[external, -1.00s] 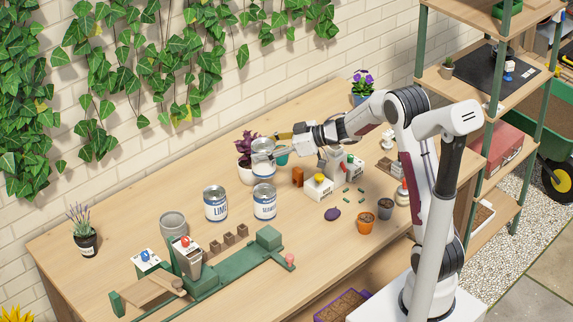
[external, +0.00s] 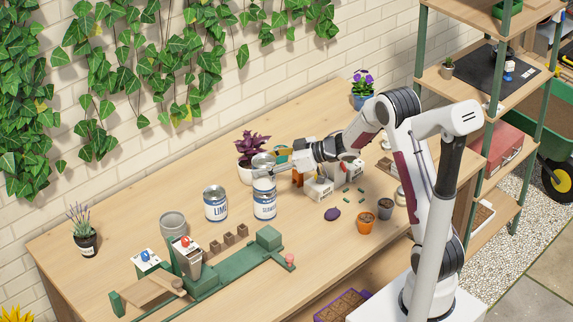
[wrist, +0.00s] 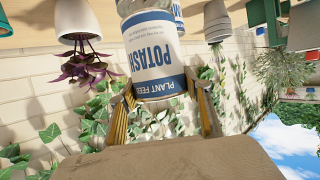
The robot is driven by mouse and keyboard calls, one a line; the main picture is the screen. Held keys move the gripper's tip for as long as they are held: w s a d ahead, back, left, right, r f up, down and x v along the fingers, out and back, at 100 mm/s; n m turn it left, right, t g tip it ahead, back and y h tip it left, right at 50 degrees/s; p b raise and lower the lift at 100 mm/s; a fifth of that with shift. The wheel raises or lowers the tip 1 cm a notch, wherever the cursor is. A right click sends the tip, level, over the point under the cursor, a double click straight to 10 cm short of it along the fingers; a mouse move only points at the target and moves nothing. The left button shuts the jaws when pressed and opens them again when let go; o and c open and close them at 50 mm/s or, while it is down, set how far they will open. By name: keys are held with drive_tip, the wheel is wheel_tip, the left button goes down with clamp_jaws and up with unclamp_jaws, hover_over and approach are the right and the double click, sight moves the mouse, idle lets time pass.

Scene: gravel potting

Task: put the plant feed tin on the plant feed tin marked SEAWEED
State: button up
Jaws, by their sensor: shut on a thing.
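The SEAWEED tin (external: 264,205) stands upright on the bench, white with blue bands. My gripper (external: 268,170) is shut on another plant feed tin (external: 263,160), upright and directly above the SEAWEED tin in the external view. The held tin's base is at or very near the SEAWEED tin's top; I cannot tell whether they touch. In the wrist view the held tin (wrist: 155,60) reads POTASH, its lettering inverted, between my two fingers (wrist: 163,105). My fingers hide part of it in the external view.
The LIME tin (external: 215,205) stands close on the left. A purple-leaved plant in a white pot (external: 245,174) is just behind the held tin. A green rig (external: 215,275) lies in front. Small pots (external: 365,222) stand to the right.

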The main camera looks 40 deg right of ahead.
drive_tip(key=shift+f, duration=0.7)
drive_tip(key=shift+f, duration=0.15)
drive_tip(key=o, duration=1.4)
drive_tip(key=shift+v, duration=6.05)
drive_tip(key=shift+w, duration=0.1)
